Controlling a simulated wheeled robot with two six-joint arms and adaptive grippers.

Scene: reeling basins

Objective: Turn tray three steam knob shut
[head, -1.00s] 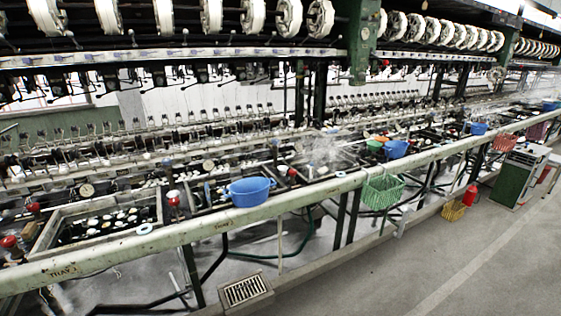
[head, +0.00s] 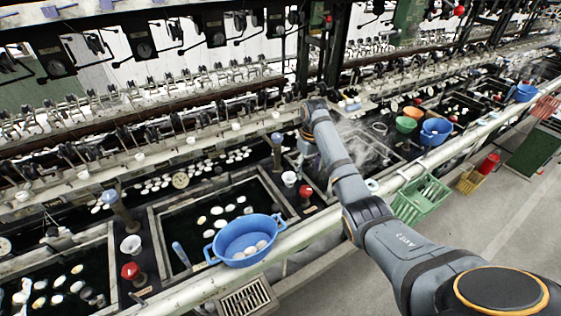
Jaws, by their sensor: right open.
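My right arm reaches in from the lower right. My right gripper (head: 306,148) is at its far end, over the row of basins, small and partly hidden by the wrist. It is open and apart from the knobs. A red knob (head: 305,191) stands just below it on the divider right of the middle basin. A blue-topped knob (head: 277,138) stands left of the gripper. Another red knob (head: 130,271) and a blue-topped knob (head: 110,197) stand on the divider further left. No tray label is readable now, so I cannot tell which knob is tray three's. My left gripper is out of view.
A blue basket (head: 222,244) with cocoons sits on the front rail of the middle basin (head: 160,235). White steam (head: 365,150) rises behind my forearm. A green basket (head: 420,205) hangs on the rail to the right. Reeling machinery runs along the back.

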